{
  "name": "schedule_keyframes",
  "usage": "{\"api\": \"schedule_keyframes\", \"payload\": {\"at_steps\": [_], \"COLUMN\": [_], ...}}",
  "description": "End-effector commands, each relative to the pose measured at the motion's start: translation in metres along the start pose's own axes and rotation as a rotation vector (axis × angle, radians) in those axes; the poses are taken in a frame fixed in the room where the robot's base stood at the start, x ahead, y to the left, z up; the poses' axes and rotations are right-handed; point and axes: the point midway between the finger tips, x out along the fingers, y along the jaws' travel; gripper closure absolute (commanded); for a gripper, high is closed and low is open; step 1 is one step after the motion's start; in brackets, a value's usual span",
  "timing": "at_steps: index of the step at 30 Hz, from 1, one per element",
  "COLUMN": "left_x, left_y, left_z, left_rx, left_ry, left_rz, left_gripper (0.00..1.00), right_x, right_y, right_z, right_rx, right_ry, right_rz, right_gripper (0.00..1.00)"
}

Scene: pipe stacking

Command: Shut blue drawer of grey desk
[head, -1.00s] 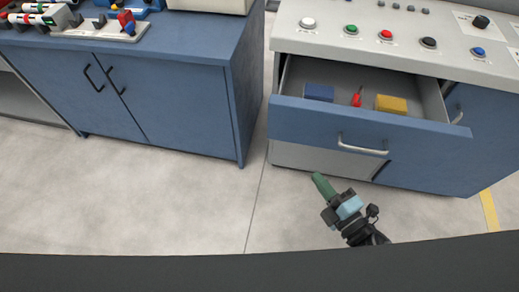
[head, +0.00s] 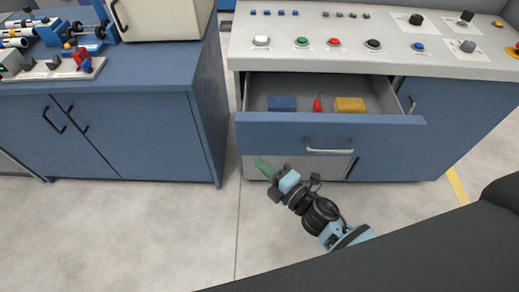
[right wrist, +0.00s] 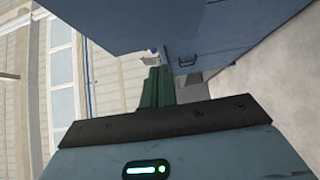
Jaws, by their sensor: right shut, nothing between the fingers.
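The blue drawer (head: 275,132) of the grey desk (head: 330,62) is pulled open in the head view. It has a metal bar handle (head: 329,151). Inside it lie a blue block (head: 282,103), a red tool (head: 317,104) and a yellow block (head: 349,104). My right gripper (head: 262,166) is shut and empty. In the head view its green fingers appear just below the left part of the drawer front; I cannot tell whether they touch. The green fingers (right wrist: 157,88) also show in the right wrist view. My left gripper is not in view.
A blue cabinet (head: 125,135) stands left of the desk, with a narrow floor gap between them. The desk top carries several buttons and knobs. A blue cupboard door (head: 440,125) is right of the drawer. The floor (head: 150,235) in front is clear.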

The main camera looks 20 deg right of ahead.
Motion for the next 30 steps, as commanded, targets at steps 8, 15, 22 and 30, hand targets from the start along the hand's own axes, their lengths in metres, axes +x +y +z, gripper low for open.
{"api": "schedule_keyframes", "payload": {"at_steps": [8, 15, 22, 30], "left_x": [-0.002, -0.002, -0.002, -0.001], "left_y": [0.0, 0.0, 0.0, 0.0], "left_z": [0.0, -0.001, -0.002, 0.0], "left_rx": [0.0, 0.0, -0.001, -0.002], "left_ry": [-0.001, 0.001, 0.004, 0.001], "left_rz": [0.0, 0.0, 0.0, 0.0], "left_gripper": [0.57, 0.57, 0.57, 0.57], "right_x": [0.034, 0.042, 0.042, 0.047], "right_y": [0.0, -0.001, -0.001, -0.001], "right_z": [0.019, 0.028, 0.028, 0.033], "right_rx": [-0.001, 0.002, 0.002, 0.0], "right_ry": [-0.001, 0.0, 0.0, 0.0], "right_rz": [0.0, -0.001, -0.001, -0.001], "right_gripper": [1.0, 1.0, 1.0, 1.0]}}
